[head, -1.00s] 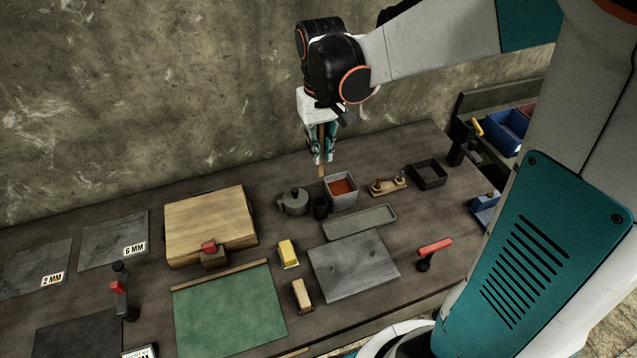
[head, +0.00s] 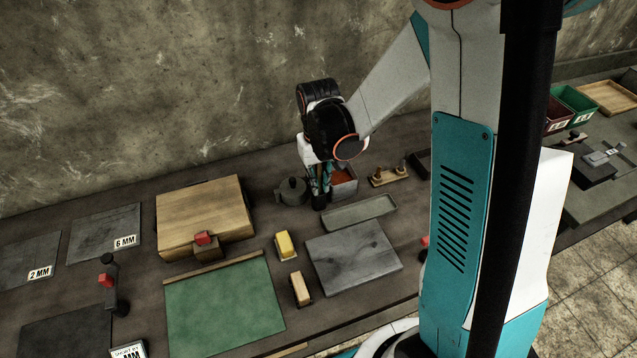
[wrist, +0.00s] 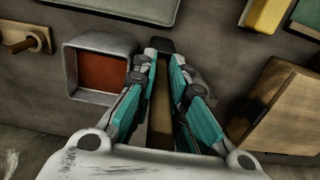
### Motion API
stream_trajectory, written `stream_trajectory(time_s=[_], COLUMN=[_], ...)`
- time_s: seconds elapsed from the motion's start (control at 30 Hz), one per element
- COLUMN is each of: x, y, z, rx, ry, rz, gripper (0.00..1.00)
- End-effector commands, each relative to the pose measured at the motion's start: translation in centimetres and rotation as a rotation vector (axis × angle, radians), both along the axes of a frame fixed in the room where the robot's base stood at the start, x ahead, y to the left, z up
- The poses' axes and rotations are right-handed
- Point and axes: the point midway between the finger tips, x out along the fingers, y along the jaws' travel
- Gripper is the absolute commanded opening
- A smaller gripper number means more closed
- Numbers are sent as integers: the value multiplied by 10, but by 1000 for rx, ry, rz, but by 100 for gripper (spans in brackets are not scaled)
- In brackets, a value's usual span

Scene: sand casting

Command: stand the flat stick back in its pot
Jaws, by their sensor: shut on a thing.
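The flat stick (wrist: 160,112) is a narrow brown strip held upright between the fingers of my gripper (wrist: 165,72). In the head view my gripper (head: 320,183) points down at the back of the bench, its tips just over the small dark pot (head: 319,201). In the wrist view the pot (wrist: 162,44) shows as a dark shape beyond the fingertips, in line with the stick. The stick's lower end meets the pot in that view. I cannot tell whether it is inside the rim, since the fingers hide it.
A grey lidded can (head: 291,191) stands close on the left. A square box of red material (head: 345,181) stands close on the right. A long grey tray (head: 359,212) lies in front. A wooden rack (head: 389,175) stands farther right.

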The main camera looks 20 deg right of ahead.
Motion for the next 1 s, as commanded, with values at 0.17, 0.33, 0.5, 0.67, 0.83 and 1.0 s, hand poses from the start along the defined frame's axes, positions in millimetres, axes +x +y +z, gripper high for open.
stream_trajectory(time_s=[0.17,0.33,0.5,0.67,0.83,1.0], x=[0,0,0,0,0,0], y=[0,0,0,0,0,0], z=[-5,-6,-7,-7,-6,6], rx=[0,0,0,0,0,0], ry=[0,0,0,0,0,0], rz=[0,0,0,0,0,0], gripper=[0,0,33,33,33,33])
